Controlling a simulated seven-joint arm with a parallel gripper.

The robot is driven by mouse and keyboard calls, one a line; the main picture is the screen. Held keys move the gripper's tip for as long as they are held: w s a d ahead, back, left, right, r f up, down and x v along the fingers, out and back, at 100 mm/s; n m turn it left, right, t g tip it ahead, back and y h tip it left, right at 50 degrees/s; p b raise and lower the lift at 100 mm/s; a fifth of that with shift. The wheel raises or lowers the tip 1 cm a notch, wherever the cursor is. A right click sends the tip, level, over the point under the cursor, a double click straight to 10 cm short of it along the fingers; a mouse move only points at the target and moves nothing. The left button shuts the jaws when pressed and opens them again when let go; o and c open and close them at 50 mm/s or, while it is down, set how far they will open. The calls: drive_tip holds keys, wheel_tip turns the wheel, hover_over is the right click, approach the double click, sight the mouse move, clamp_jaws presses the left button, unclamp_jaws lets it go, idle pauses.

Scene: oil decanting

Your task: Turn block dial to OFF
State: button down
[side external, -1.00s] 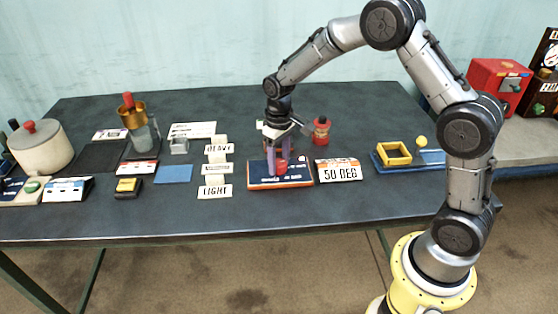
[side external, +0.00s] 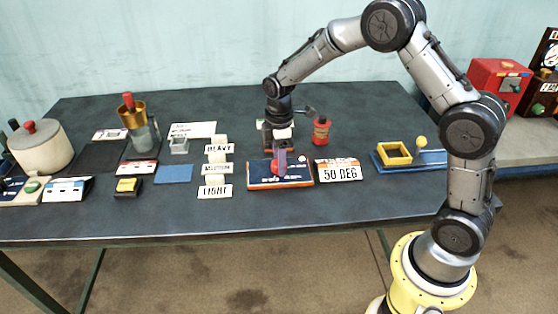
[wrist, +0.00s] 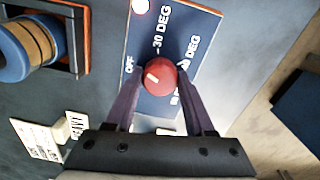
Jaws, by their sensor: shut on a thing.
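The block dial is a round red knob (wrist: 157,76) with a white pointer mark, on a blue panel (wrist: 190,30) with an orange edge. In the wrist view the panel reads OFF, 30 DEG and another DEG label. The white mark points toward the lower left of the picture, on the OFF side, though I cannot tell if it lines up exactly. My gripper (wrist: 160,90) is shut on the red knob, one finger on each side. In the side external view the panel (side external: 295,183) lies on the table and my gripper (side external: 280,167) hides most of the knob.
A 50 DEG sign (side external: 340,173) stands right of the panel; HEAVY, MEDIUM and LIGHT cards (side external: 216,192) stand left. A red bottle (side external: 321,132) is behind. A yellow frame on a blue base (side external: 394,153) is farther right. The table front is clear.

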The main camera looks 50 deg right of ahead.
drive_tip(key=n, duration=0.4)
drive_tip(key=shift+w+r+n, duration=0.1)
drive_tip(key=shift+r+n, duration=0.05)
drive_tip(key=shift+n, duration=0.15)
idle(0.5)
drive_tip(key=shift+c, duration=1.3)
unclamp_jaws()
wheel_tip(320, 180, up, 14)
